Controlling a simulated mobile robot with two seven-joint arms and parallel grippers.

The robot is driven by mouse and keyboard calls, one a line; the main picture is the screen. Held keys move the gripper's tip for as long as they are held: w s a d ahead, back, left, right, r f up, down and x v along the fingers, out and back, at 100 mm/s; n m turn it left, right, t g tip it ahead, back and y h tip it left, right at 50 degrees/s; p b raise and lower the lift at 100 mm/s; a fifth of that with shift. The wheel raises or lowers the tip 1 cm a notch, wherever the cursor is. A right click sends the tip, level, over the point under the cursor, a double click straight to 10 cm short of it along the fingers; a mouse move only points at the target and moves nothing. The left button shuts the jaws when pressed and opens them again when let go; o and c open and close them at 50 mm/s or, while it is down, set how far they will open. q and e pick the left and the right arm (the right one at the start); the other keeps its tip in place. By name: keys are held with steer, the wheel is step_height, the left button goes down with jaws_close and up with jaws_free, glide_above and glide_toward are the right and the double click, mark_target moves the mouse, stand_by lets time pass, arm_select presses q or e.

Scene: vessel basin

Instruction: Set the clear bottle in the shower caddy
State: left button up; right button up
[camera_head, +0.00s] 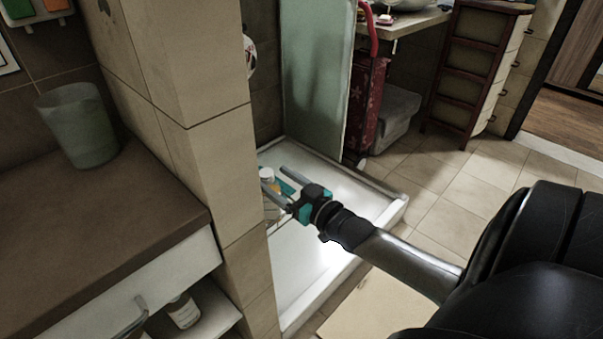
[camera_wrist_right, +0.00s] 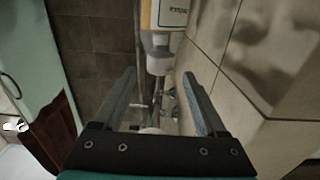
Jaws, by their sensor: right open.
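My right gripper (camera_head: 273,177) is open over the shower tray, beside the tiled wall corner. A bottle with a white cap (camera_head: 267,172) shows by its fingertips, partly hidden by the wall and the fingers. In the right wrist view, the open jaws (camera_wrist_right: 159,76) have nothing clamped between them. A yellowish bottle with a white label (camera_wrist_right: 172,16) and white cap is ahead of them, cut off at the top. I cannot tell whether it is the clear bottle. The shower caddy is not clearly recognisable; pale wire-like parts show below the gripper. My left gripper is out of view.
The tiled wall (camera_head: 205,120) stands close left of the gripper. A brown counter (camera_head: 110,225) holds a translucent tumbler (camera_head: 78,125); another bottle (camera_head: 183,312) is on the shelf below. A glass panel (camera_head: 315,75) stands behind. The white shower tray (camera_head: 310,255) has bare floor.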

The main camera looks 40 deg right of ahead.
steer(key=s+p, duration=0.2)
steer(key=s, duration=0.6)
steer(key=s+a+f+g, duration=0.2)
steer(key=f+g, duration=0.1)
steer(key=f, duration=0.3)
steer(key=s+a+f+g+h, duration=0.1)
steer(key=s+a+f+g, duration=0.1)
steer(key=f, duration=0.5)
steer(key=s+a+f+g, duration=0.2)
steer(key=f+g, duration=0.1)
steer(key=f, duration=0.3)
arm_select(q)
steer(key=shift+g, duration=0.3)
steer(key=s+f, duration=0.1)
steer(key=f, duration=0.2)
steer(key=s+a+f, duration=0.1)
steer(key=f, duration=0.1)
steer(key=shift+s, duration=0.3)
arm_select(e)
steer(key=s+a+f+n+g, duration=0.1)
steer(key=s+a+f+g, duration=0.6)
steer(key=s+a+f, duration=0.3)
steer(key=shift+s+f+g+h, duration=0.3)
steer(key=shift+s+f, duration=0.05)
steer(key=shift+s, duration=0.65)
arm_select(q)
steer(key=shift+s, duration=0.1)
